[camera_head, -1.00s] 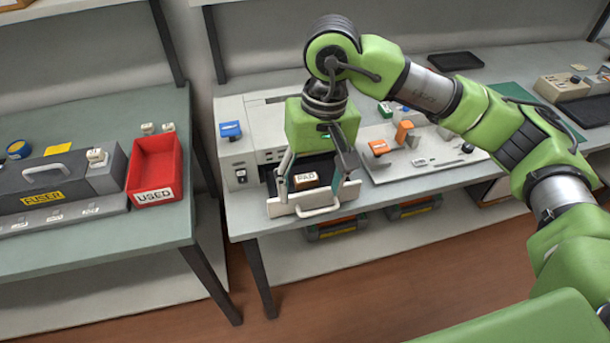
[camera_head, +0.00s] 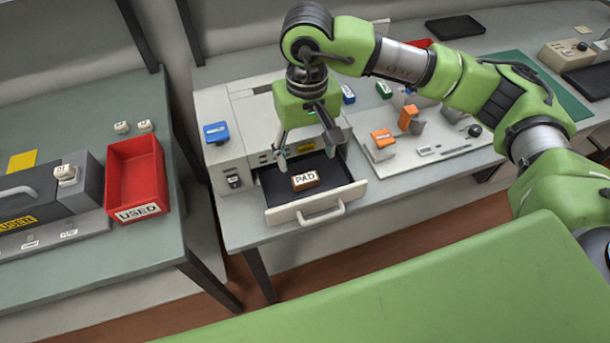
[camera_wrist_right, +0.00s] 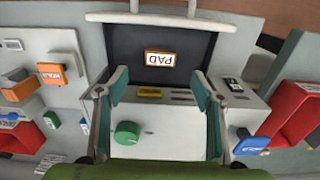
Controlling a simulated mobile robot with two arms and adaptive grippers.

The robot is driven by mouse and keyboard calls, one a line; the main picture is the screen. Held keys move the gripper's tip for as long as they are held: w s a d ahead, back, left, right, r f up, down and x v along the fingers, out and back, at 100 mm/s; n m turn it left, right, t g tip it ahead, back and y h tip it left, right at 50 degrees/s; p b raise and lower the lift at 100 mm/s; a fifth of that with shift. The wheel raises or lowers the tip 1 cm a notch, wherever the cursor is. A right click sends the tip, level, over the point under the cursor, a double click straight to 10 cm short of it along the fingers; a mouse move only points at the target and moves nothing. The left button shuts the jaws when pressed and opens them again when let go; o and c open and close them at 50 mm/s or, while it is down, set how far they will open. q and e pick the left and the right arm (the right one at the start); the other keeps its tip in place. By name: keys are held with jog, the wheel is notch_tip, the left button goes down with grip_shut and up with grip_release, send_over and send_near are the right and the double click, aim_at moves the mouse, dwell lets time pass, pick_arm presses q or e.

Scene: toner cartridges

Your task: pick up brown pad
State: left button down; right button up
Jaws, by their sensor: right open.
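The brown pad (camera_head: 305,180), with a white label reading PAD, lies in the open drawer (camera_head: 312,206) of the grey machine in the head view. It also shows in the right wrist view (camera_wrist_right: 160,59), inside the dark drawer bottom and beyond the fingertips. My right gripper (camera_head: 306,152) is open and empty, above the back of the drawer and apart from the pad. In the right wrist view its fingers (camera_wrist_right: 161,88) are spread wide, with the machine's front between and below them. My left gripper is not in view.
A red bin marked USED (camera_head: 137,180) stands on the left table. A board with orange-topped parts (camera_head: 383,138) lies to the right of the machine.

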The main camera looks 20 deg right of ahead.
aim_at(305, 177)
jog(key=f, duration=0.2)
jog(key=shift+w+f, duration=0.2)
jog(key=shift+f, duration=0.1)
jog(key=shift+w+f, duration=0.1)
jog(key=shift+f, duration=0.2)
jog(key=shift+f+p, duration=0.2)
jog(key=shift+p, duration=0.15)
notch_tip(305, 177, down, 4)
jog(key=shift+w+r+p, duration=0.1)
jog(key=shift+r+p, duration=0.15)
jog(key=shift+p, duration=0.6)
jog(key=shift+f, duration=0.65)
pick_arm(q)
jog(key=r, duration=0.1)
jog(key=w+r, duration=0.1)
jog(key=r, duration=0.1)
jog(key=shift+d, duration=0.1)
pick_arm(e)
jog(key=shift+a, duration=0.1)
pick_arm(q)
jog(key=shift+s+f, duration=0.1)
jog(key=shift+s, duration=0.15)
pick_arm(e)
jog(key=c, duration=1)
